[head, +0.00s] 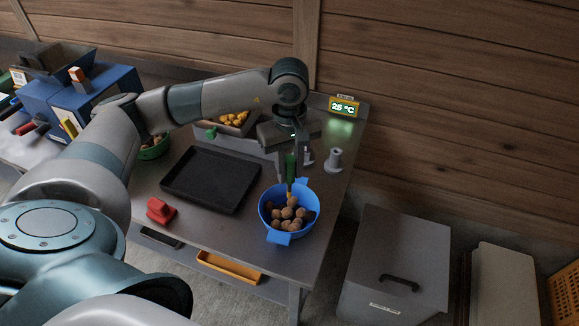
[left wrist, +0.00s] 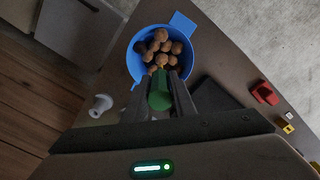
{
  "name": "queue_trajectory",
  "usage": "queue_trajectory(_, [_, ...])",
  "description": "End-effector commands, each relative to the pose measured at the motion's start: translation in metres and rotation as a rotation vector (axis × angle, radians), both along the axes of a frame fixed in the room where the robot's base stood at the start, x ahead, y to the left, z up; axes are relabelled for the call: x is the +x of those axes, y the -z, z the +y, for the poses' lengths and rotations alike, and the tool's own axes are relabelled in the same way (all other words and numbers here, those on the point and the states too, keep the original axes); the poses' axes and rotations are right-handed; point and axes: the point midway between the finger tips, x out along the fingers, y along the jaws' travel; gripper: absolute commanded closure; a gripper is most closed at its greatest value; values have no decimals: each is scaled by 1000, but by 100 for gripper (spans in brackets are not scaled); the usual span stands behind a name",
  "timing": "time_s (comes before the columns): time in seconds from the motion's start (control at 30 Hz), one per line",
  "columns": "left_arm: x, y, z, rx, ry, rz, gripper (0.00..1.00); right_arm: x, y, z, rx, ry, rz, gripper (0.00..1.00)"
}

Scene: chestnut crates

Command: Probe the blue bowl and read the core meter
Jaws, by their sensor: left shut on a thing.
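The blue bowl (head: 268,222) stands near the right front corner of the table and holds several brown chestnuts (head: 287,213). It also shows in the left wrist view (left wrist: 134,62). My left gripper (head: 292,168) points down above the bowl, shut on a green-handled probe (left wrist: 160,92). The probe's thin yellowish lower part points down at the chestnuts; I cannot tell whether its tip is in one. The core meter (head: 344,107), a yellow box at the back right, reads 25 °C. My right gripper is not in view.
A black tray (head: 211,179) lies left of the bowl, with a red object (head: 160,210) in front of it. A grey cylindrical holder (head: 334,159) stands behind the bowl. A green bowl (head: 153,150) is partly hidden by my arm. A lidded grey bin (head: 394,265) stands right of the table.

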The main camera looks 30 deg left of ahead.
Motion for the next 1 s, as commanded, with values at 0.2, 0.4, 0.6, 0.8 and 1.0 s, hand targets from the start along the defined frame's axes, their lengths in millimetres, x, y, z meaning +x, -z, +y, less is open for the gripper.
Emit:
queue_trajectory(0.2, [0,15,0,-2,0,1,100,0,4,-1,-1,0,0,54])
queue_trajectory(0.4, [-1,28,0,0,1,1,100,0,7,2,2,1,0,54])
queue_trajectory(0.6, [0,42,0,-1,1,-1,100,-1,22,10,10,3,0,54])
queue_trajectory(0.8, [0,53,0,-1,1,-1,100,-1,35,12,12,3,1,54])
queue_trajectory(1.0, [0,63,0,-1,1,-1,100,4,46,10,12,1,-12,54])
